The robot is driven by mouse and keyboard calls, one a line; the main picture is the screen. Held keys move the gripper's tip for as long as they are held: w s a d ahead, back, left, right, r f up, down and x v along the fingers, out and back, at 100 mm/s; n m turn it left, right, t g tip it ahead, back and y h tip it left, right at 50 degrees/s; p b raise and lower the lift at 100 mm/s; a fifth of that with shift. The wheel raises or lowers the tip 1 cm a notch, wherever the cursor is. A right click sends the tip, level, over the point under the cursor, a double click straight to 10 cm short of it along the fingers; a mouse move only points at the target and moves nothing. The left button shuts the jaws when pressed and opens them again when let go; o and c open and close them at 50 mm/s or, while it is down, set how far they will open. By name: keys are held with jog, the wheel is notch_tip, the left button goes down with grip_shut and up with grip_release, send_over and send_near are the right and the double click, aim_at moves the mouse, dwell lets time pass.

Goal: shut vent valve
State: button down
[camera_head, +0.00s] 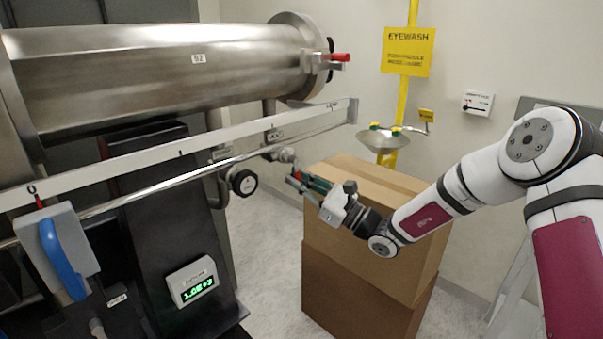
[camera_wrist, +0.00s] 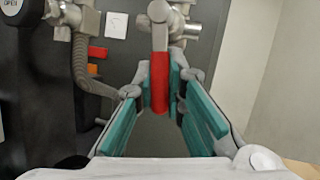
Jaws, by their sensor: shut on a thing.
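The vent valve (camera_head: 283,155) sits on the pipework below the right end of the steel chamber. Its red handle (camera_wrist: 160,82) hangs between the teal finger pads in the wrist view, with the metal stem above it. My gripper (camera_head: 300,180) reaches in from the right and is shut on the red handle. In the wrist view my gripper (camera_wrist: 172,92) has one finger on each side of the handle. In the head view the fingers hide most of the handle, and only a bit of red shows.
Stacked cardboard boxes (camera_head: 375,225) stand behind and below my gripper. An eyewash basin (camera_head: 378,142) is behind.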

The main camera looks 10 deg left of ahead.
jog(key=shift+s+a+f+m+t+p, duration=0.1)
jog(key=shift+s+a+m+t+p, duration=0.2)
jog(key=shift+m, duration=0.45)
jog(key=shift+s+m+t+p, duration=0.15)
jog(key=shift+m+t+p, duration=0.2)
jog(key=shift+m+t, duration=0.25)
jog(key=shift+s+a+f+m+t+p, duration=0.1)
jog(key=shift+s+a+m+t+p, duration=0.15)
jog(key=shift+m, duration=0.6)
jog(key=shift+s, duration=0.1)
jog(key=c, duration=1.6)
grip_release()
jog(key=shift+a, duration=0.1)
jog(key=shift+c, duration=0.2)
jog(key=shift+r, duration=0.1)
jog(key=v, duration=1.2)
jog(key=shift+r, duration=0.1)
